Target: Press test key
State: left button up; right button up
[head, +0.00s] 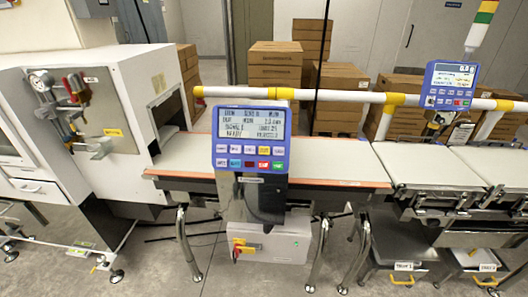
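A blue control panel (251,137) with a lit text screen (250,123) faces me at the middle of the head view, on a post in front of the belt. Below its screen are two rows of small keys: white and yellow ones in the upper row, and blue, teal and red ones (264,165) in the lower row. The key labels are too small to read surely, so I cannot tell which is the test key. A second, smaller blue panel (450,85) with a screen and keys stands at the right. Neither of my grippers is in view.
A white conveyor belt (335,160) runs behind the near panel, with a white and yellow rail (345,96) above it. A large white machine (85,120) stands at the left. Cardboard boxes (275,68) are stacked behind. A grey-white box (275,238) with a red-and-yellow switch hangs below.

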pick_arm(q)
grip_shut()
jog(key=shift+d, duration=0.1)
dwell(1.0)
